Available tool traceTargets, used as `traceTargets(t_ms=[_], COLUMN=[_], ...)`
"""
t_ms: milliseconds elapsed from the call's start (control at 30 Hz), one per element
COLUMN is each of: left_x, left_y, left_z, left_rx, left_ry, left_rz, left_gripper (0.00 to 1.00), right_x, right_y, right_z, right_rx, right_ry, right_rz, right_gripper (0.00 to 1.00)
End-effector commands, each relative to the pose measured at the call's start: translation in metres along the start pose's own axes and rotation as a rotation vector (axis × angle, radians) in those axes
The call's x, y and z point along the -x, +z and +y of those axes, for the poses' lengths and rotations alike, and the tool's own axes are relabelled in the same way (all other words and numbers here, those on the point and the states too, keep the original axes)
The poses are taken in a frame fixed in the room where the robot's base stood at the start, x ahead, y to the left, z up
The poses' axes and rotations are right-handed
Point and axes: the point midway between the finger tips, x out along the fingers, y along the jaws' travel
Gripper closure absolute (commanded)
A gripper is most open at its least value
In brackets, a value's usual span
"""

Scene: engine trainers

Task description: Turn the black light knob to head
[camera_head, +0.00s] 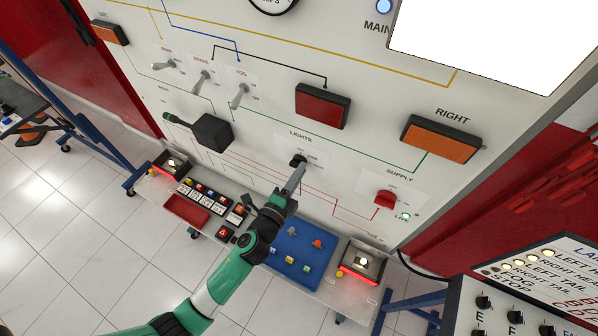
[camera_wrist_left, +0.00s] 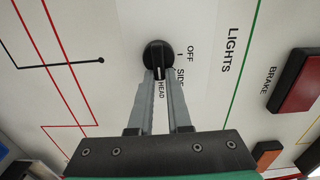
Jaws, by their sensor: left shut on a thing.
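The black light knob (camera_head: 297,159) is on the upright white panel under the word LIGHTS. My left gripper (camera_head: 297,170) reaches it from below. In the left wrist view the round knob (camera_wrist_left: 158,53) is at the top middle, with OFF, SIDE and HEAD printed around it. Both fingers (camera_wrist_left: 160,76) are shut on the knob's grip, one on each side. The white mark on the grip points down the picture, toward the HEAD label. The fingers hide part of the grip. My right gripper is not in view.
A red supply switch (camera_head: 385,198) is right of the knob. A black stalk box (camera_head: 212,132) and several toggles are to the left. A shelf below holds a blue tray (camera_head: 288,262), fuses and two lit lamps (camera_head: 361,262). A white board covers the top right.

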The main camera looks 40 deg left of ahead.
Motion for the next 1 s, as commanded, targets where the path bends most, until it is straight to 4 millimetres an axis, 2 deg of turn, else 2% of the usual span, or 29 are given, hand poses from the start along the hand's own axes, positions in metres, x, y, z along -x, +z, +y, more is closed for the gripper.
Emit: traceTargets(t_ms=[600,633,767,1000], left_x=[0.0,0.0,0.0,0.0], left_y=[-0.0003,-0.0003,-0.0003,-0.0001], left_z=[0.0004,0.0004,0.0005,0.0007], left_rx=[-0.044,-0.044,-0.043,-0.042], left_ry=[-0.001,-0.001,-0.001,0.0], left_rz=[0.001,0.001,0.001,0.0], left_gripper=[1.0,0.78,0.55,0.54], right_x=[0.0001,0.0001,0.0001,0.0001], right_y=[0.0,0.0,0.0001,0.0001], right_z=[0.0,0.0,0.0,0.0], right_rx=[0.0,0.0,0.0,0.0], right_ry=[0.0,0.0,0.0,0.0], right_rz=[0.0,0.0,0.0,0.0], right_gripper=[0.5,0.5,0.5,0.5])
